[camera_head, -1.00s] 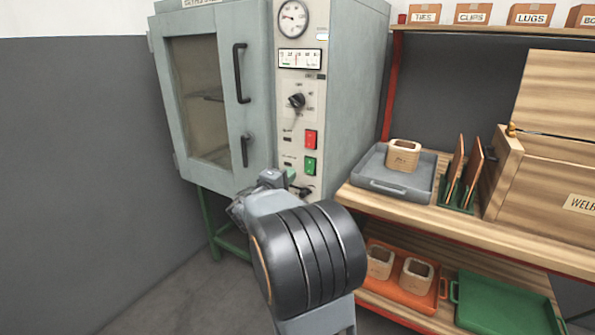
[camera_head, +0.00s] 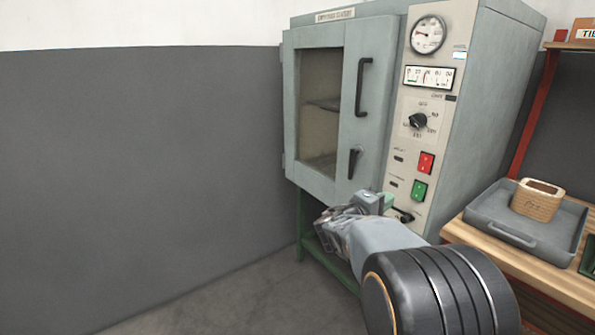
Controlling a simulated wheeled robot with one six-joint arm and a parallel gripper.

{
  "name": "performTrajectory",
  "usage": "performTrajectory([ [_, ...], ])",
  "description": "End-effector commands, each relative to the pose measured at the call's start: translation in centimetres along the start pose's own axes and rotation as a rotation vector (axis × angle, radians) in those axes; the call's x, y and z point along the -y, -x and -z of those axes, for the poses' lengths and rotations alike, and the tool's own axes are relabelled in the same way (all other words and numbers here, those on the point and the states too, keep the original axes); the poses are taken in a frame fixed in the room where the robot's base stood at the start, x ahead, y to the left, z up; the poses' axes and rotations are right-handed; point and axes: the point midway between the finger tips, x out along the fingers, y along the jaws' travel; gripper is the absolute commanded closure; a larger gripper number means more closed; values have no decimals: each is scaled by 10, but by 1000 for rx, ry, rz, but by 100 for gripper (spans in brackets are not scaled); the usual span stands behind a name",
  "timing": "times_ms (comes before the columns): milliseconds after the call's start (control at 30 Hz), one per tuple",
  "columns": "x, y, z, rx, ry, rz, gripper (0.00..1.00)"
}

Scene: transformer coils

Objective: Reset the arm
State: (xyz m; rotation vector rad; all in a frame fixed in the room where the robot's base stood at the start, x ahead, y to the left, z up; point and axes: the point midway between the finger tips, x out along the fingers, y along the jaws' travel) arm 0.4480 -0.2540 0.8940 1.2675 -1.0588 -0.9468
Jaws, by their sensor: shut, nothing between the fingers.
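My arm reaches up from the bottom right of the head view. My gripper (camera_head: 333,228) is at its far end, in front of the lower part of a grey-green oven cabinet (camera_head: 468,120). The gripper is shut and I see nothing held in it. The fingertips are small and partly hidden by the wrist. The gripper appears apart from the cabinet, though its exact distance is hard to tell.
The oven's windowed door (camera_head: 335,105) is closed. A wooden bench (camera_head: 462,236) at the right carries a grey tray (camera_head: 510,236) holding a wooden coil form (camera_head: 538,200). A grey wall and bare floor (camera_head: 225,300) lie at the left.

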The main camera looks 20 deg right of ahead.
Motion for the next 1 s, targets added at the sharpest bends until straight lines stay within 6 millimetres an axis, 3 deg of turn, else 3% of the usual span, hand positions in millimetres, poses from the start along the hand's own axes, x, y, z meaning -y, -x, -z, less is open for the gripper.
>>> performTrajectory([
  [233,-19,9,-14,40,-20,97,100],
  [367,-43,33,-38,101,-60,309,100],
  [600,-80,122,-72,135,-182,860,100],
  [800,-114,200,-77,71,-304,1249,100],
  [1000,-144,252,-75,3,-400,1490,100],
])
